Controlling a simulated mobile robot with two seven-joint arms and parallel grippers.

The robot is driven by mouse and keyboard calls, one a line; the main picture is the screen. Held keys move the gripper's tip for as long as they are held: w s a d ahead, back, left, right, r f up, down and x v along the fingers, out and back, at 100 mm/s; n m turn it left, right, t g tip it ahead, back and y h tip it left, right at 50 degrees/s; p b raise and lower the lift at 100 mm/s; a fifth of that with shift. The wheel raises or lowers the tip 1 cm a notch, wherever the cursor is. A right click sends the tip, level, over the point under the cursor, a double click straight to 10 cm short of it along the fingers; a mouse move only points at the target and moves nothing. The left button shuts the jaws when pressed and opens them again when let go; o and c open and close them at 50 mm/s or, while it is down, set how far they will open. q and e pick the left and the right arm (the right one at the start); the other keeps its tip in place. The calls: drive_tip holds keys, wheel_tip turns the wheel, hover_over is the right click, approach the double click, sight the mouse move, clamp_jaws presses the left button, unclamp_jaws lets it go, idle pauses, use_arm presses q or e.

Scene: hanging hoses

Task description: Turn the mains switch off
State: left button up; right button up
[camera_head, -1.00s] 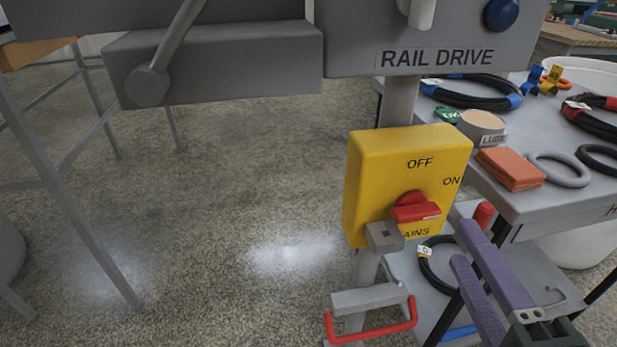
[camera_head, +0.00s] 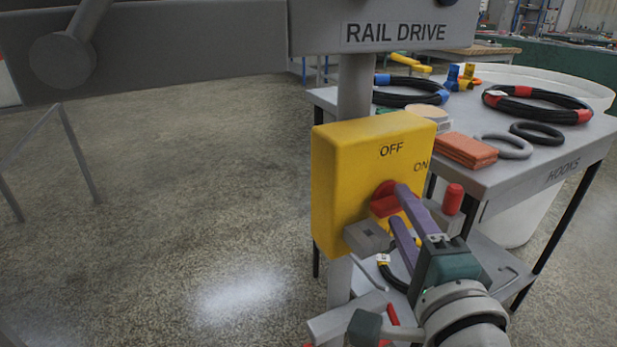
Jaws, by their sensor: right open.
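The yellow mains switch box (camera_head: 335,190) hangs on a grey post below the RAIL DRIVE box, with OFF printed at its top and ON at its upper right. Its red rotary knob (camera_head: 383,197) is on the front face, partly hidden by my fingers. My right gripper (camera_head: 399,205) comes from the lower right. Its two purple fingers are apart, with the tips at the knob, one above the other. Red shows between the tips, but I cannot tell whether they touch it. The knob's exact pointing is hidden. My left gripper is not in view.
A grey table (camera_head: 560,165) at the right holds black hoses (camera_head: 535,105), orange cloths (camera_head: 465,150) and grey and black rings. A grey bracket (camera_head: 368,237) sits at the box's lower edge. A red-tipped post (camera_head: 453,198) stands right of my fingers. Open floor lies left.

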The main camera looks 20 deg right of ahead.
drive_tip(key=shift+w, duration=0.15)
clamp_jaws()
idle(0.5)
